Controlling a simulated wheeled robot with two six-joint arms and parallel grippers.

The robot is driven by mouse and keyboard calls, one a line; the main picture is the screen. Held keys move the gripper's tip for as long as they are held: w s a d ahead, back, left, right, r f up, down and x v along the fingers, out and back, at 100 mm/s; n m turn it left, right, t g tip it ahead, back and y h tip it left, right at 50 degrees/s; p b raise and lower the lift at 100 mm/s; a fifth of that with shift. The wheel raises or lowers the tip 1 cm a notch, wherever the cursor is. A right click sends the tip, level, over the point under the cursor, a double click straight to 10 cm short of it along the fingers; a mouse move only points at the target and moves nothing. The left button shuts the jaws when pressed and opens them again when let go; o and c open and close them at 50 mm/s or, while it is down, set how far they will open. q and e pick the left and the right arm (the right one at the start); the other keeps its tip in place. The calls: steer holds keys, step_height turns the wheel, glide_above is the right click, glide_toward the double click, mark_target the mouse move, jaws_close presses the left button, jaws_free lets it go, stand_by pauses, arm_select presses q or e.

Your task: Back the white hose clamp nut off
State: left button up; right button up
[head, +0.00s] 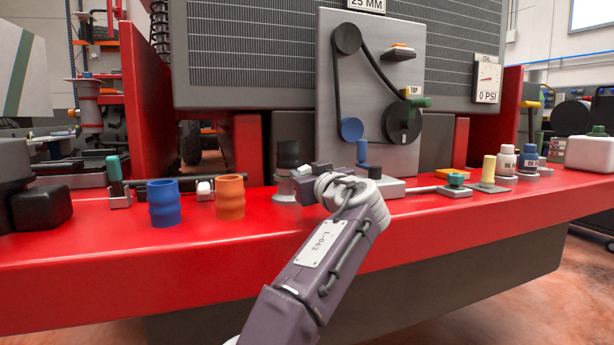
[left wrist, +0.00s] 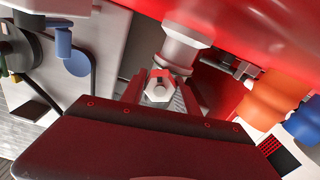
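The white hose clamp nut (left wrist: 158,90) is a pale hexagonal piece in the left wrist view, in front of a silver fitting (left wrist: 183,48). My left gripper (left wrist: 162,94) has its two fingers on either side of the nut, with narrow gaps visible, so it looks open around it. In the head view my left gripper (head: 308,182) is beside the silver fitting (head: 284,192), under a black hose (head: 288,155). My right gripper is not in view.
On the red bench (head: 430,222) stand a blue hose (head: 163,204) and an orange hose (head: 230,197), left of the fitting. A grey belt panel (head: 370,90) rises behind. Bottles (head: 506,160) and small tools stand to the right. The bench front is mostly clear.

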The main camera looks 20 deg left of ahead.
arm_select(q)
steer(key=o, duration=0.4)
steer(key=shift+w+a, duration=0.1)
steer(key=b+v, duration=0.1)
steer(key=v, duration=0.8)
steer(key=shift+b, duration=0.4)
